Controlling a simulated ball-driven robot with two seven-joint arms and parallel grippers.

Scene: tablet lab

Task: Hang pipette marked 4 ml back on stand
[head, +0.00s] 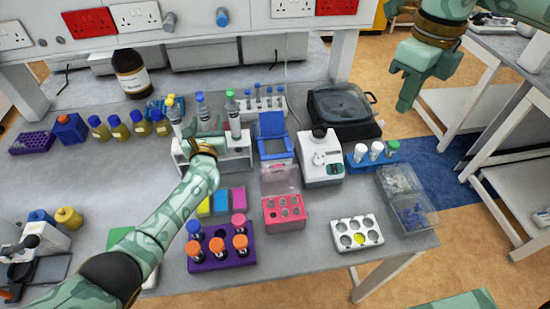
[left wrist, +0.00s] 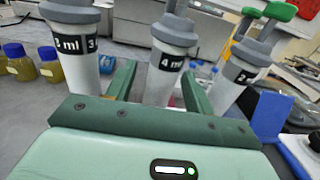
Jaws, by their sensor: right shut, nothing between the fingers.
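The pipette marked 4 ml (left wrist: 172,65) stands upright between two other pipettes in the left wrist view. In the head view it is the middle, blue-topped pipette (head: 203,112), in line with the others at the white stand (head: 240,154). My left gripper (head: 207,142) is at the stand's front. Its fingers (left wrist: 160,85) are apart, one on each side of the 4 ml pipette, with a gap visible on the left. Whether the pipette rests on the stand's holder is hidden. My right gripper (head: 407,92) is shut and empty, high at the upper right.
A yellow-topped pipette (head: 174,116) and a green-topped pipette (head: 233,116) flank the 4 ml one closely. A blue holder (head: 273,137), a white device (head: 320,158), a pink rack (head: 284,213) and a purple rack (head: 222,256) stand nearby.

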